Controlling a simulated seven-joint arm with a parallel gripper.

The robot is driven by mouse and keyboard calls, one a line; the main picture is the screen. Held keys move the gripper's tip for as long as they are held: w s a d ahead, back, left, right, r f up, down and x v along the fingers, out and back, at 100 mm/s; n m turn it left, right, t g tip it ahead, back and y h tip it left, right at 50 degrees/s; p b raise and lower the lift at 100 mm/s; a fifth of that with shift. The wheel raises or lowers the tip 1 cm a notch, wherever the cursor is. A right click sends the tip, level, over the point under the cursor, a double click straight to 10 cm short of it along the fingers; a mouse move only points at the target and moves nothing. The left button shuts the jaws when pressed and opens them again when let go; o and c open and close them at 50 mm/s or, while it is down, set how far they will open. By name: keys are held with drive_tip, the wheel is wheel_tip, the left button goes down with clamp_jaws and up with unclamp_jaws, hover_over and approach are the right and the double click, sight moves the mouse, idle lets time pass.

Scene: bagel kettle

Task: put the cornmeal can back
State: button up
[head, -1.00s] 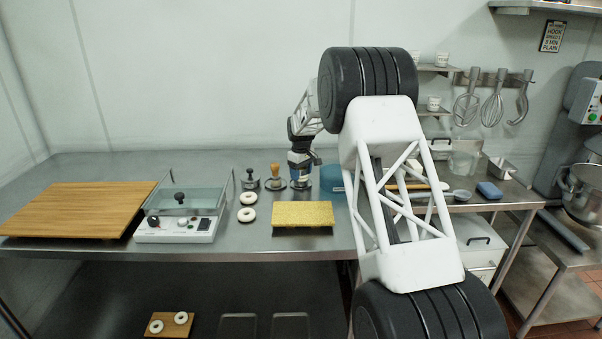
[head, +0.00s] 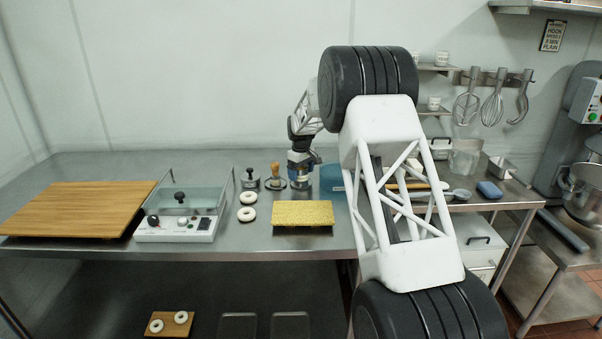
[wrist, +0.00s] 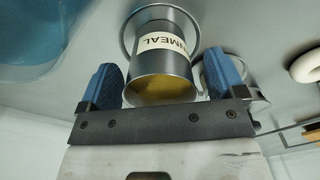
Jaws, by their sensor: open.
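The cornmeal can (wrist: 162,62) is a grey metal can with a white label and yellow meal showing at its open top. It stands upright, with a round metal rim (wrist: 127,28) around its foot. In the head view the can (head: 300,180) is small and partly hidden under my gripper (head: 303,158). In the wrist view my gripper (wrist: 163,80) is open, with one blue finger on each side of the can's top. Gaps show between the fingers and the can, so it is not gripped.
A wooden-handled tool (head: 275,174) stands just left of the can, and a blue tub (head: 331,178) just right. Two bagels (head: 248,206) and a yellow pad (head: 303,213) lie in front. A glass-lidded appliance (head: 180,212) and a wooden board (head: 75,208) are further left.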

sight(302, 167)
wheel_tip(302, 167, up, 12)
idle(0.6)
idle(0.6)
drive_tip(key=shift+s, duration=0.1)
drive_tip(key=s+d+r+m, duration=0.1)
drive_tip(key=s+d+r, duration=0.3)
drive_tip(key=s, duration=0.7)
drive_tip(key=s+d+r+m+t, duration=0.1)
drive_tip(key=s+d+r+m, duration=0.1)
drive_tip(key=s+r, duration=0.65)
drive_tip(key=s+d+r+m, duration=0.1)
drive_tip(key=s+d+r, duration=0.25)
drive_tip(key=s, duration=0.95)
drive_tip(key=s+d+f+m, duration=0.1)
drive_tip(key=s+f, duration=0.2)
drive_tip(key=s, duration=1)
drive_tip(key=s+d+f+m+t, duration=0.1)
drive_tip(key=s+d+f+m, duration=0.1)
drive_tip(key=s, duration=1.2)
drive_tip(key=s+d+f+m, duration=0.2)
drive_tip(key=s+f, duration=0.3)
drive_tip(key=s, duration=0.8)
drive_tip(key=shift+s+d+t, duration=0.15)
drive_tip(key=shift+d+t, duration=0.05)
drive_tip(key=shift+t, duration=0.1)
